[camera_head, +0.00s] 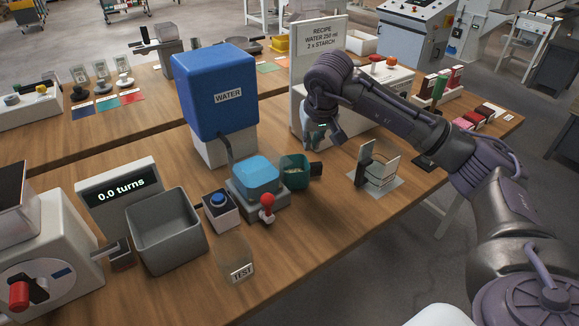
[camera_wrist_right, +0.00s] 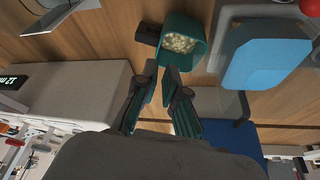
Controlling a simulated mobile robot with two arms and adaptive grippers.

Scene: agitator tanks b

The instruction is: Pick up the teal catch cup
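The teal catch cup (camera_head: 293,168) stands on the table just right of the blue-topped device, with a dark block-like handle on its right side. In the right wrist view the cup (camera_wrist_right: 186,62) is beyond the fingertips and holds pale granules. My right gripper (camera_head: 324,142) is behind and a little right of the cup, pointing down, apart from it. In the right wrist view its fingers (camera_wrist_right: 162,72) are parted with nothing between them. My left gripper is not in view.
The blue-topped device (camera_head: 258,174) with a red-knobbed lever (camera_head: 267,204) stands close beside the cup. The blue water tank (camera_head: 214,90) stands behind it. Bare table lies in front of the cup.

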